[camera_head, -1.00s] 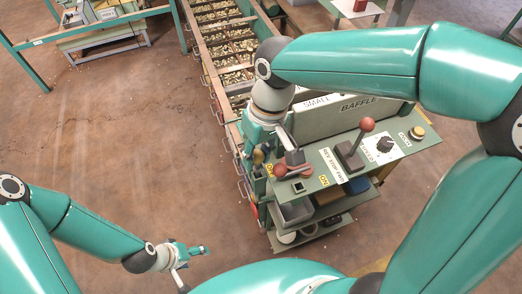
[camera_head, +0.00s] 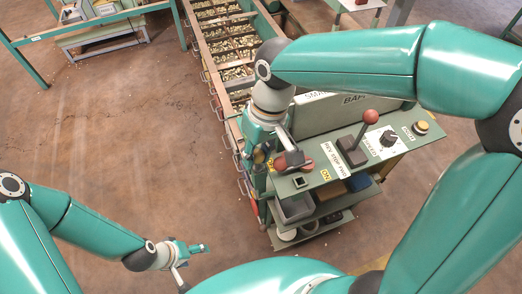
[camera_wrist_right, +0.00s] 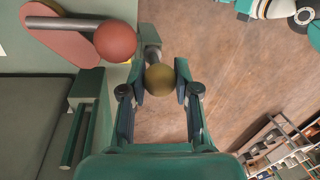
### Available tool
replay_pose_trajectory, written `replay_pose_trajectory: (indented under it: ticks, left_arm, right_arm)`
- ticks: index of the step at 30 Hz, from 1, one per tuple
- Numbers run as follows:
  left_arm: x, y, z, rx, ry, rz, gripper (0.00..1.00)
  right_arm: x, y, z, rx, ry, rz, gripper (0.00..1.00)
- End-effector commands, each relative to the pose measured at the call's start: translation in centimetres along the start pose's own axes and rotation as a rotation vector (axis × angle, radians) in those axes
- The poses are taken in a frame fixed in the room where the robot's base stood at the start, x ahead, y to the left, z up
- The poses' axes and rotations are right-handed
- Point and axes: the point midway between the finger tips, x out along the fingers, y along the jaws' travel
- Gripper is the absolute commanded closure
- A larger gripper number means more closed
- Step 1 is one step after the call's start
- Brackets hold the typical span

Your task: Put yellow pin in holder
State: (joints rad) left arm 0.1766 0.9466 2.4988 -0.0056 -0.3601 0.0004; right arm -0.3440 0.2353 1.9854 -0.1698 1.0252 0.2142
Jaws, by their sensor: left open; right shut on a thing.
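The yellow pin shows its olive-yellow ball head (camera_wrist_right: 160,79) between the fingertips of my right gripper (camera_wrist_right: 161,84) in the right wrist view, with a grey shaft beyond it. My right gripper is shut on this pin, and it is at the left edge of the control panel (camera_head: 412,153) in the head view. A small dark square socket (camera_head: 299,181) is on the panel's near left corner; I cannot tell if it is the holder. The pin's far tip is hidden. My left gripper (camera_head: 193,264) is open and empty, low over the floor.
A red-balled lever (camera_wrist_right: 115,41) lies close left of the pin. A second, upright red-knobbed lever (camera_head: 371,116), a dial and a yellow button stand on the panel. Shelves with bins (camera_head: 295,208) are below. Nut-filled hoppers (camera_head: 230,45) run behind.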

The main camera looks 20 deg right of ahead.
Motion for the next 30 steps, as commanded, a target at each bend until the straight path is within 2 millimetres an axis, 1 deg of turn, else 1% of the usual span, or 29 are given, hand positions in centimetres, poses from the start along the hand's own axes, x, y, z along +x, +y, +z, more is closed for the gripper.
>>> replay_pose_trajectory:
  ticks: [3,4,8,9,17,21,23,26,30]
  left_arm:
    - [0.0,0.0,0.0,0.0,0.0,0.0,0.29]
    - [0.0,0.0,0.0,0.0,0.0,0.0,0.29]
    - [0.0,0.0,0.0,0.0,0.0,0.0,0.29]
    - [0.0,0.0,0.0,0.0,0.0,0.0,0.29]
    - [0.0,0.0,0.0,0.0,0.0,0.0,0.29]
    - [-0.1,0.0,0.0,0.0,0.0,0.0,0.29]
    - [-0.1,0.0,0.0,0.0,0.0,0.0,0.29]
    - [-0.1,0.0,0.0,0.0,0.0,0.0,0.29]
    - [-0.1,0.0,0.0,0.0,0.0,0.0,0.29]
  right_arm:
    - [0.0,0.0,0.0,0.0,0.0,0.0,1.0]
    - [0.0,0.0,0.0,0.0,0.0,0.0,0.64]
    - [0.0,0.0,0.0,0.0,0.0,0.0,0.43]
    - [0.0,0.0,0.0,0.0,0.0,0.0,0.4]
    - [0.0,0.0,0.0,0.0,0.0,0.0,0.4]
    - [-0.6,0.0,-0.1,0.0,0.002,0.0,0.4]
    - [-1.2,0.0,-0.1,0.0,0.003,0.0,0.4]
    - [-2.7,0.0,-0.1,-0.001,0.005,0.0,0.4]
    - [-5.5,0.0,-0.2,0.0,0.006,-0.001,0.4]
